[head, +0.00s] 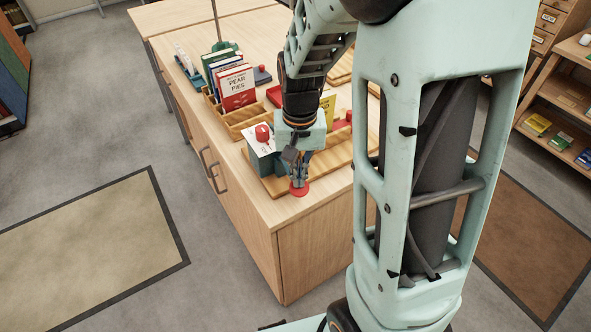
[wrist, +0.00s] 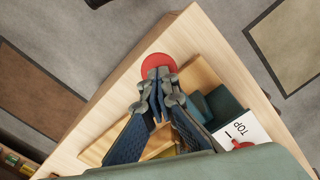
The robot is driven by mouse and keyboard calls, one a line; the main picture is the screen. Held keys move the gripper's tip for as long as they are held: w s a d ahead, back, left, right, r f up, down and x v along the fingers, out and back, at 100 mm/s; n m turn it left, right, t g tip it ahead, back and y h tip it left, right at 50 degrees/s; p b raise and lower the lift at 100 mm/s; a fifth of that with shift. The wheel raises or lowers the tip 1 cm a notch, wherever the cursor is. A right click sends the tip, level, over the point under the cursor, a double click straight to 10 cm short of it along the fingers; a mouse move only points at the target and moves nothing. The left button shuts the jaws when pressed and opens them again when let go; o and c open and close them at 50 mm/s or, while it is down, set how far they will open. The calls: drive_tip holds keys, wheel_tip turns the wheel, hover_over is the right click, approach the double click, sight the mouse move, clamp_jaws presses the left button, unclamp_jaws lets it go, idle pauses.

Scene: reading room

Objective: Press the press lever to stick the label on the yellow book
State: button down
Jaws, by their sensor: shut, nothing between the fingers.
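My gripper (head: 299,181) is shut and empty, pointing down at a round red pad (head: 299,190) by the near corner of the wooden table. In the wrist view my fingertips (wrist: 157,82) overlap the edge of the red pad (wrist: 158,63); I cannot tell whether they touch it. The pad looks like the end of the press lever, but the lever's arm is hidden by my gripper. A yellow book (head: 328,104) shows partly behind my wrist in the head view. Its label cannot be made out.
A dark block with a white top (head: 258,139) and a red knob (head: 263,131) stands just left of my gripper; its top reads "TOP" in the wrist view (wrist: 243,129). A wooden rack (head: 247,116) holds several books farther back. The table edge (head: 272,228) is close in front.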

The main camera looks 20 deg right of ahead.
idle(0.3)
wheel_tip(320, 180, up, 9)
drive_tip(key=p, duration=0.7)
idle(0.6)
